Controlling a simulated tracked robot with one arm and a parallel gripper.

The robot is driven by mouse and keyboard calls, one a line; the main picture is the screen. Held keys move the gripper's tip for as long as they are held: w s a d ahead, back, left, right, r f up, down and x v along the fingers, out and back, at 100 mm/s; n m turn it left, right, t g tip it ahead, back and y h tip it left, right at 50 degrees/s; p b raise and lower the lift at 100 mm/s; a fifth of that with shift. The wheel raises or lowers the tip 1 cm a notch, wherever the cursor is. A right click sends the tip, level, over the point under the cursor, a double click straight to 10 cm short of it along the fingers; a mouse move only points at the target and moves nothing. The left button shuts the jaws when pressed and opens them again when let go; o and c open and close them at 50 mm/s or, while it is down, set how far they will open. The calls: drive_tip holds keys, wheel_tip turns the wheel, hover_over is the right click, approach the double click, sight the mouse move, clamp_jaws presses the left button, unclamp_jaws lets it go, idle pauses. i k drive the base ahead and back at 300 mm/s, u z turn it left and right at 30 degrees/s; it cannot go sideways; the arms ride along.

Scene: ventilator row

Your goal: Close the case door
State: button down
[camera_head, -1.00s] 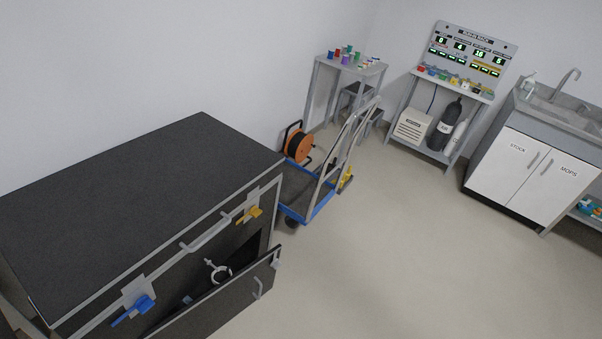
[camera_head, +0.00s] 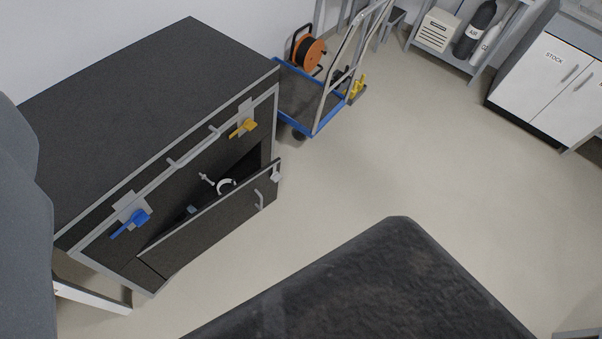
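The dark case (camera_head: 150,95) with grey edges stands at the left. Its door (camera_head: 215,225) is a dark panel on the front, tilted outward at the top and partly open. A pale handle (camera_head: 258,200) is on the door's outer face, and a small latch piece (camera_head: 275,172) is at its upper right corner. Through the gap I see a white clamp-like part (camera_head: 220,184) inside. A blue latch (camera_head: 132,222) and a yellow latch (camera_head: 243,127) are on the case front above the door. My gripper's fingers do not show.
A white STOCK cabinet (camera_head: 550,85) is at the upper right. Open floor lies right of the door. My own dark parts cover the bottom and left edge.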

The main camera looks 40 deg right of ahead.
sight(172, 250)
drive_tip(key=z, duration=0.05)
drive_tip(key=i, duration=1)
drive_tip(key=u, duration=0.05)
